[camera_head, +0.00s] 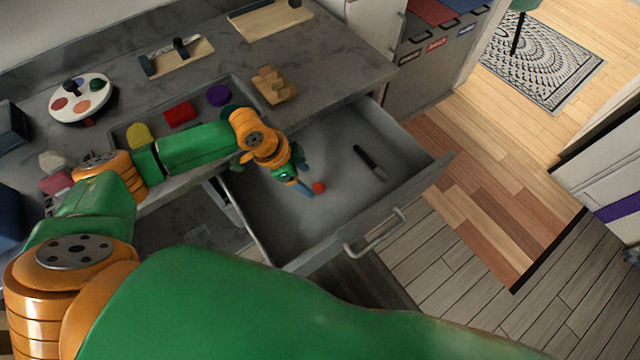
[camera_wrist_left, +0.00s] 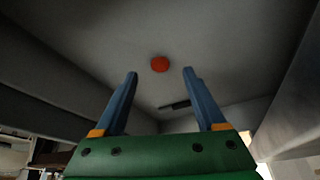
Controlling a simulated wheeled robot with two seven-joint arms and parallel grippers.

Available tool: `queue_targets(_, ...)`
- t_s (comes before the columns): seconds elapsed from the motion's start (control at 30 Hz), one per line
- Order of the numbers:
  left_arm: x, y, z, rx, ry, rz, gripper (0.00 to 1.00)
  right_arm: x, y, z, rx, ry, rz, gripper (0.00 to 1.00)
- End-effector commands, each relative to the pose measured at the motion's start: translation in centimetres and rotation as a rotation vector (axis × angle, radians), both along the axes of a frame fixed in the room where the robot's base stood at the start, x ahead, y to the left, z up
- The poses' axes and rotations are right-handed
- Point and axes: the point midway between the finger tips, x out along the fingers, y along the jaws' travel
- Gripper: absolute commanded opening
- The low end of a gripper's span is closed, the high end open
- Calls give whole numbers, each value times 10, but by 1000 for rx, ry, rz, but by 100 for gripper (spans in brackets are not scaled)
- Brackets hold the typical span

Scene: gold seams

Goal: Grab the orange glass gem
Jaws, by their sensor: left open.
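The orange glass gem (camera_head: 319,187) is a small round red-orange piece lying on the floor of the open grey drawer (camera_head: 300,225). In the left wrist view the gem (camera_wrist_left: 160,64) sits just beyond the fingertips, centred between them and apart from both. My left gripper (camera_head: 304,188) reaches down into the drawer, with its fingertips just left of the gem. In the left wrist view its blue fingers (camera_wrist_left: 160,75) are spread and nothing is between them. My right gripper does not show.
A dark marker-like object (camera_head: 371,163) lies in the drawer, right of the gem. The drawer's front has a metal handle (camera_head: 375,236). The counter behind holds a tray with coloured blocks (camera_head: 180,114), a wooden stepped block (camera_head: 273,86) and a round white board (camera_head: 80,98).

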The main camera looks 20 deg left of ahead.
Motion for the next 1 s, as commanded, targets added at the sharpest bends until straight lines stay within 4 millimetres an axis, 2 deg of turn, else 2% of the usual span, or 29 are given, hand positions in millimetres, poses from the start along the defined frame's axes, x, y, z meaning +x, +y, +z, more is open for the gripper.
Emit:
queue_targets(0.1,6,-13,-21,-2,1,-2,73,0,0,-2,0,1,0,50)
queue_targets(0.2,9,-17,-36,0,1,0,73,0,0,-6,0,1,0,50)
queue_targets(0.47,10,-19,-40,0,0,-1,73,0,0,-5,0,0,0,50)
queue_targets(0.73,10,-19,-40,0,0,-1,0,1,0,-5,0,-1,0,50)
queue_targets(1.0,10,-19,-39,0,0,-1,0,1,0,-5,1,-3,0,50)
